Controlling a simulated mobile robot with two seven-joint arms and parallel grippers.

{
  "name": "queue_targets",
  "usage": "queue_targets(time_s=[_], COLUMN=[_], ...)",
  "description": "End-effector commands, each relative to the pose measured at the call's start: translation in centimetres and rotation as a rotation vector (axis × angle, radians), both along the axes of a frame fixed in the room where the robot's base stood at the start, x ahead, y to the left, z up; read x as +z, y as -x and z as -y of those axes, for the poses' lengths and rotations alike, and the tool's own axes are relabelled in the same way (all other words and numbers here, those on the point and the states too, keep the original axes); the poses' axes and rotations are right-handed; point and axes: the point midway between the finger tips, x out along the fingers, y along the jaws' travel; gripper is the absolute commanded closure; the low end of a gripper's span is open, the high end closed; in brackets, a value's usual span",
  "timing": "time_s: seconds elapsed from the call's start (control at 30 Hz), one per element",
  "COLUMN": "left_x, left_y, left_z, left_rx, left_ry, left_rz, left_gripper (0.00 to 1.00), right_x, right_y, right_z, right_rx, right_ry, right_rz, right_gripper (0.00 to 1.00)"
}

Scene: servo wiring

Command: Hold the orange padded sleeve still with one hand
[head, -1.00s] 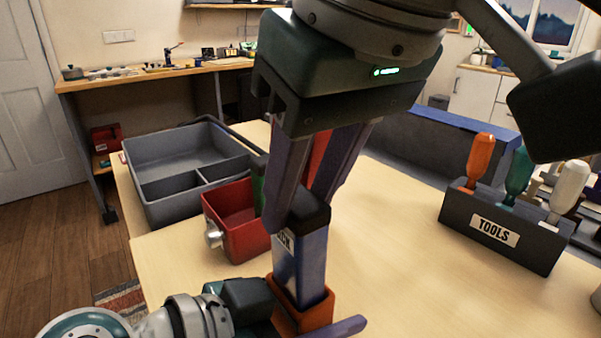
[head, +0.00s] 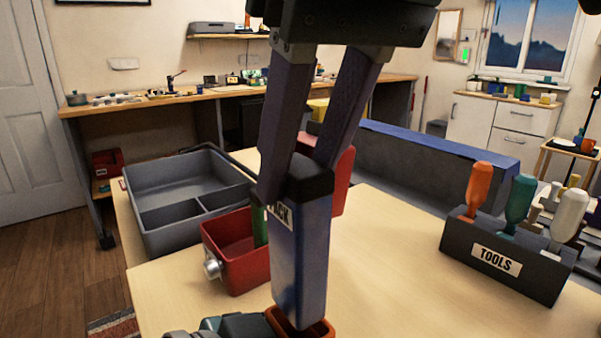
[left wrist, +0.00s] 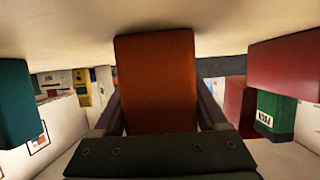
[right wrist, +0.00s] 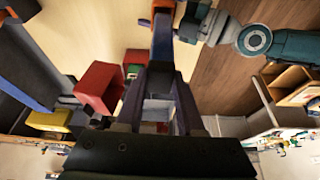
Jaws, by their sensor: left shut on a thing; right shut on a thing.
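The orange padded sleeve (head: 326,333) is at the bottom edge of the head view, mostly cut off. In the left wrist view the sleeve (left wrist: 155,75) fills the space between the fingers of my left gripper (left wrist: 157,100), which is shut on it. My right gripper (head: 303,172) is shut on the dark top of a blue pack (head: 300,260) with a white label. The pack is upright over the sleeve, its lower end at the sleeve's opening; I cannot tell whether it is still inside. The pack also shows in the right wrist view (right wrist: 162,40).
A red bin (head: 245,275) with a green pack (head: 259,227) stands just left of the blue pack. Behind it is a grey divided tray (head: 150,213). A tools block (head: 475,255) with several handles stands at right. The table between is clear.

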Motion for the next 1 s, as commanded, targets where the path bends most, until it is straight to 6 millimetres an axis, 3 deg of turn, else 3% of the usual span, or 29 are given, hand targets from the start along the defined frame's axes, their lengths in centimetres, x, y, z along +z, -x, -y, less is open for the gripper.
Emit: queue_targets(time_s=[0.37,0.4,0.6,1.0], left_x=[-0.12,-0.11,-0.06,0.38], left_y=[0.02,0.02,0.00,0.53], left_z=[-0.07,-0.07,-0.04,-0.96], left_rx=[0.000,0.001,0.000,0.000], left_ry=[-0.002,-0.003,-0.001,-0.003], left_rz=[-0.002,-0.001,-0.001,0.002], left_gripper=[0.84,0.22,0.00,0.00], right_x=[0.50,0.54,0.51,0.50], right_y=[0.01,-0.01,0.00,0.01], right_z=[-0.02,-0.03,-0.02,-0.02], right_rx=[0.000,0.000,0.000,0.000], right_ry=[-0.001,-0.002,-0.002,-0.001], right_rz=[0.000,0.001,0.001,0.000], right_gripper=[1.00,1.00,1.00,1.00])
